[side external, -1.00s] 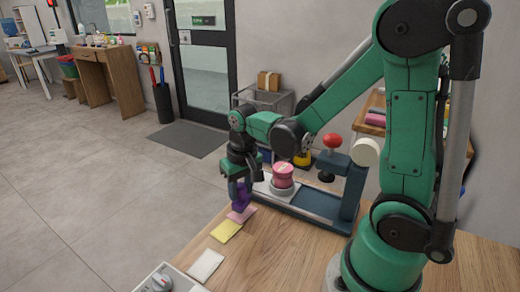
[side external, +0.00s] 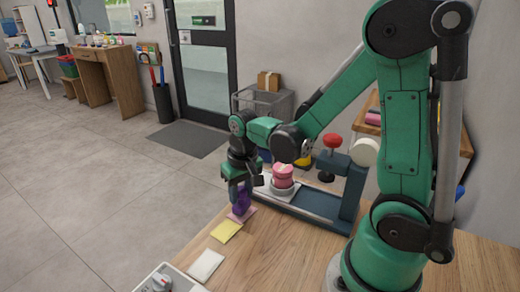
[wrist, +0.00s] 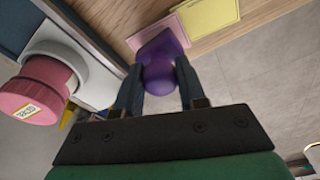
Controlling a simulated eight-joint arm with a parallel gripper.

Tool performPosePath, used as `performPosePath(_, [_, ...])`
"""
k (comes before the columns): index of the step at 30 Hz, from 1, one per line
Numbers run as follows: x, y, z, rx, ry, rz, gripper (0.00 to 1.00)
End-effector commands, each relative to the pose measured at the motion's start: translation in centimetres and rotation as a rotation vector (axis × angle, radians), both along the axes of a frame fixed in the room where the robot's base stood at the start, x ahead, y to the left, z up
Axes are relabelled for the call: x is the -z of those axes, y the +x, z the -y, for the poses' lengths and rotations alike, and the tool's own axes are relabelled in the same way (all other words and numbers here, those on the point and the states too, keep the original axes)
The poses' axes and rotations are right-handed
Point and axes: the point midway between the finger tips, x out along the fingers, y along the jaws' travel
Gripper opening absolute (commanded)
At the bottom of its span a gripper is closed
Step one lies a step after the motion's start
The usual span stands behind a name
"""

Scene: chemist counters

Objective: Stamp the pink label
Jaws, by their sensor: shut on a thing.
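My gripper (side external: 239,191) is shut on a purple stamp (side external: 242,203) at the counter's edge. In the wrist view the stamp (wrist: 160,70) sits between the two fingers (wrist: 158,84). The stamp stands over the pink label (side external: 247,214) and covers part of it. In the wrist view the pink label (wrist: 172,30) shows beside the stamp's base. I cannot tell for sure whether the stamp's base touches the label. A yellow label (side external: 226,231) and a white label (side external: 206,264) lie in a row towards the front.
A grey device (side external: 163,281) is at the front edge. The wooden counter (side external: 275,250) right of the labels is clear.

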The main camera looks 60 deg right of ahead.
Motion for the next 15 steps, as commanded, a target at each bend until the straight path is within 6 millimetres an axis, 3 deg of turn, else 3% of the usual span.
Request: performPosePath(15, [0.64,0.03,0.00,0.000,0.000,0.000,0.01])
